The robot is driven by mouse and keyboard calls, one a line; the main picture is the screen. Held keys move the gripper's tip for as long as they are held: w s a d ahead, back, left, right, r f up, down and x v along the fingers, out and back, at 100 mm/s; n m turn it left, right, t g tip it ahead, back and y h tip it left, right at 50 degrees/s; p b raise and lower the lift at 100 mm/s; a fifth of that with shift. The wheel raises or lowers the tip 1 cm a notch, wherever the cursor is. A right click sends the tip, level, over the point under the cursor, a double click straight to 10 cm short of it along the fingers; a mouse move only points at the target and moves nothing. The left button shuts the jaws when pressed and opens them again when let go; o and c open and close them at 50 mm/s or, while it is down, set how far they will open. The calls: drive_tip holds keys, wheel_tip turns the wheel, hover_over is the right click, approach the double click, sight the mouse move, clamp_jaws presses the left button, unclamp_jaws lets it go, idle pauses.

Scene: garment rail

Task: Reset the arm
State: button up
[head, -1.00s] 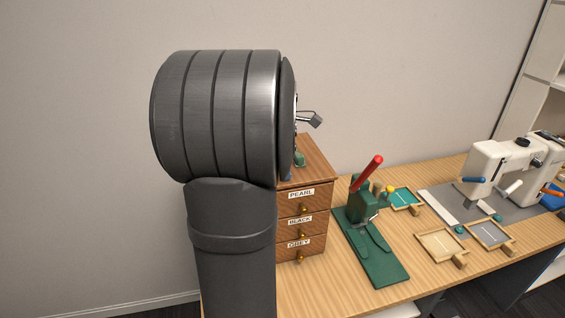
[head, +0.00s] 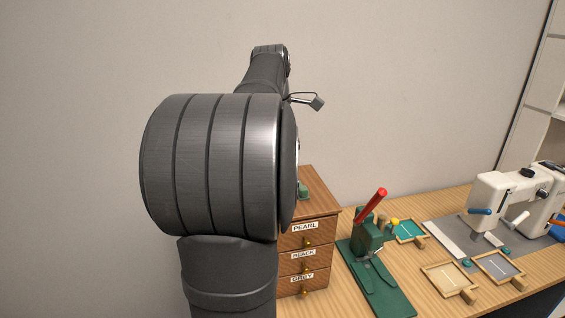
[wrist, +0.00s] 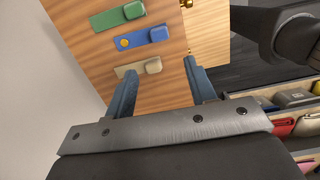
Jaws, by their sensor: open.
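My gripper (wrist: 160,92) shows in the wrist view with its two blue-grey fingers spread apart and nothing between them. It is above the wooden top of a small drawer cabinet (wrist: 90,50); how high above is hard to tell. In the head view my arm covers much of the left half, and the fingers are hidden behind it. The cabinet (head: 322,195) stands on the table, with drawers labelled PEARL, BLACK and GREY.
On the cabinet top lie a green piece (wrist: 118,17), a blue piece (wrist: 145,37) and a beige piece (wrist: 140,66). A green press (head: 370,255) with a red lever, small trays (head: 449,279) and a white sewing machine (head: 505,195) stand to the right.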

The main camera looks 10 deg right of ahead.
drive_tip(key=f, duration=0.4)
drive_tip(key=d+f, duration=0.1)
drive_tip(key=f, duration=0.7)
drive_tip(key=shift+d, duration=0.15)
wheel_tip(320, 180, up, 3)
drive_tip(key=shift+f, duration=0.1)
drive_tip(key=shift+r, duration=0.55)
drive_tip(key=shift+f, duration=0.1)
